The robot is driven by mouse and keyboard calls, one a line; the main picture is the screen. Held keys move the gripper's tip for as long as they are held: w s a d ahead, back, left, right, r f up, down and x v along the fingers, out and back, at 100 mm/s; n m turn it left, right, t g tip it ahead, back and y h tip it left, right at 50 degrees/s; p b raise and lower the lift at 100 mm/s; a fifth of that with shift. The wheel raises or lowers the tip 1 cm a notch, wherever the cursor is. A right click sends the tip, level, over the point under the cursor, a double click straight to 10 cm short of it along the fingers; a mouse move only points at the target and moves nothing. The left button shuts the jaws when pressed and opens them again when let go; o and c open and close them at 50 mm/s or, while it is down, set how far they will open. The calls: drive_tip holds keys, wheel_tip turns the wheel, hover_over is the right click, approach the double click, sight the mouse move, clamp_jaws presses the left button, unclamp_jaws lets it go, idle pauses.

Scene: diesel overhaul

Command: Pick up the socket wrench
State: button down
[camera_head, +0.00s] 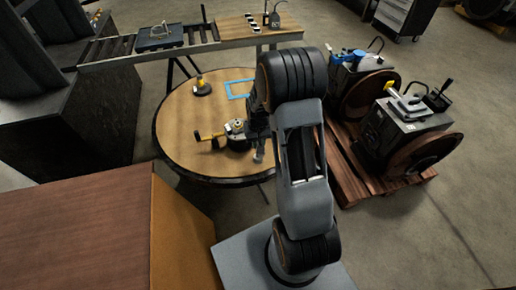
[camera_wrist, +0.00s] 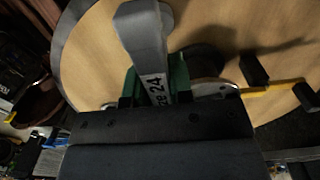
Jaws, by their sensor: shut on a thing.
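The socket wrench (camera_wrist: 143,28) is a grey bar with a white label reading "24" in the wrist view. In the head view, my gripper (camera_head: 257,132) is over the right part of the round wooden table (camera_head: 180,125). A small grey piece below it, probably the wrench (camera_head: 259,155), is partly hidden by my arm. I cannot tell whether the wrench touches the table.
A yellow-handled device (camera_head: 236,130) stands just left of my gripper; a green part (camera_wrist: 180,74) shows behind the wrench. A yellow-and-black item (camera_head: 202,87) and a blue outline (camera_head: 238,82) are farther back. Machines on a pallet (camera_head: 350,185) stand right.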

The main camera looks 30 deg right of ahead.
drive_tip(key=shift+r, duration=0.1)
drive_tip(key=shift+r, duration=0.55)
drive_tip(key=s+r+b, duration=0.2)
drive_tip(key=s+r, duration=0.9)
drive_tip(key=s, duration=0.3)
drive_tip(key=shift+d+r, duration=0.2)
drive_tip(key=shift+r, duration=0.15)
drive_tip(key=c, duration=1.6)
unclamp_jaws()
clamp_jaws()
